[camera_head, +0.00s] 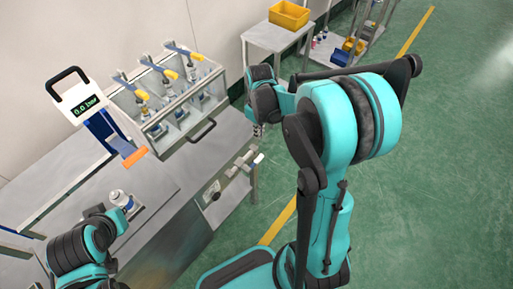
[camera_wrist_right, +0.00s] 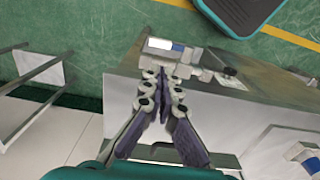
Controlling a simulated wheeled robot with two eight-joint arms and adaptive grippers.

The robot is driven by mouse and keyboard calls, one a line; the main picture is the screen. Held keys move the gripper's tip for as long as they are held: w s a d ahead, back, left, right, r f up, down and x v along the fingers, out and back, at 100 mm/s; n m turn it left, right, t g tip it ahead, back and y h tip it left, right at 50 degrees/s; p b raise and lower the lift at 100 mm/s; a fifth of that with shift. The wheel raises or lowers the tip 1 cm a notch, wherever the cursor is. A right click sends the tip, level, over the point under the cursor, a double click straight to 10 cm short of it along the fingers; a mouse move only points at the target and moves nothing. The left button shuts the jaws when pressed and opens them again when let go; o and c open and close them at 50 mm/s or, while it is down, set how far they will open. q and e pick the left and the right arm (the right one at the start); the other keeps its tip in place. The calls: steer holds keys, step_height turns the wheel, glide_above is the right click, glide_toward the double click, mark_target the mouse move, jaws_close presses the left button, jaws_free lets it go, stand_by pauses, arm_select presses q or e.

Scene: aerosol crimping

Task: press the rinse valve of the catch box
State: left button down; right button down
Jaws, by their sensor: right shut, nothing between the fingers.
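A pale valve fitting with a blue-and-white end (camera_head: 252,162) sticks out from the bench's right side. It shows in the right wrist view as a white-and-blue block (camera_wrist_right: 165,46) with grey fittings (camera_wrist_right: 207,62) beside it. A grey housing with a round knob (camera_head: 212,194) sits below it; I cannot tell whether this is the catch box. My right gripper (camera_head: 257,130) is shut and empty, pointing down. In the right wrist view its fingertips (camera_wrist_right: 163,76) appear just short of the block; contact is unclear. My left arm's end (camera_head: 95,211) is by a can (camera_head: 121,199); its fingers are unclear.
A metal case with several toggle clamps (camera_head: 167,75) stands on the bench (camera_head: 60,180). A display unit (camera_head: 82,104) is at its left. A side table with a yellow bin (camera_head: 289,15) stands behind. Green floor (camera_head: 440,180) is free at right.

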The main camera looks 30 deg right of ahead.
mark_target(258, 157)
step_height(258, 157, down, 14)
steer(key=b, duration=0.5)
stand_by(0.5)
